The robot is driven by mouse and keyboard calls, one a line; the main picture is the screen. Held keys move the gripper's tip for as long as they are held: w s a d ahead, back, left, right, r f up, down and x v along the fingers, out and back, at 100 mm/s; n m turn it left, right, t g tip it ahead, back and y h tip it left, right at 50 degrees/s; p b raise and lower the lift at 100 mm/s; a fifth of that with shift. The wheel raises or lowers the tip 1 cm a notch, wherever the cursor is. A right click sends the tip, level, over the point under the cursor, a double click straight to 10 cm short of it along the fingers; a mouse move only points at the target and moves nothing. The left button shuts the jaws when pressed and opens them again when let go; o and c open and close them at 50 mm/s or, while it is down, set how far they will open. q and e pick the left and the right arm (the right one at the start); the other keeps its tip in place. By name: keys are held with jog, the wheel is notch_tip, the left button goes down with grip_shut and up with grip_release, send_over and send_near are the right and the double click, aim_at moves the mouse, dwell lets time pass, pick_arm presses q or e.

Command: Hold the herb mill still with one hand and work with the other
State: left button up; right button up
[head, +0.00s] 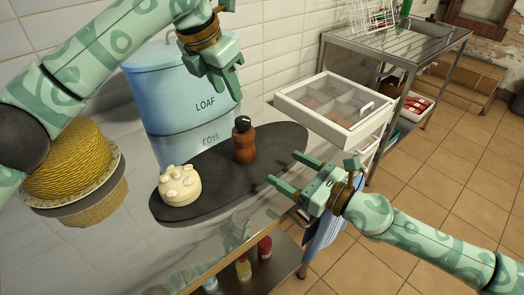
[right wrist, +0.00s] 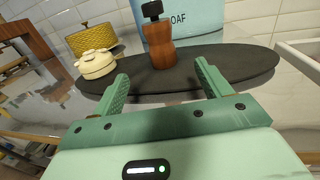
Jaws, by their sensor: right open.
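The herb mill (head: 244,144) is a brown wooden body with a black top. It stands upright on a dark oval board (head: 215,165), in front of a blue bin marked LOAF. My right gripper (head: 285,168) is open and empty, to the right of the mill and apart from it. In the right wrist view the mill (right wrist: 161,48) shows beyond and between the open fingers (right wrist: 160,88). My left gripper (head: 226,80) hangs above and to the left of the mill, in front of the bin, not touching the mill. Its finger gap is unclear.
A cream lidded pot (head: 180,187) sits on the board's left part. A yellow woven pot (head: 70,160) stands on a plate farther left. The blue bin (head: 180,85) stands behind the board. The glossy counter front is clear.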

aim_at(253, 148)
jog(key=x, duration=1.3)
jog(key=shift+w+a, duration=0.2)
jog(key=shift+w, duration=0.15)
jog(key=c, duration=1.1)
jog(key=shift+c, duration=0.2)
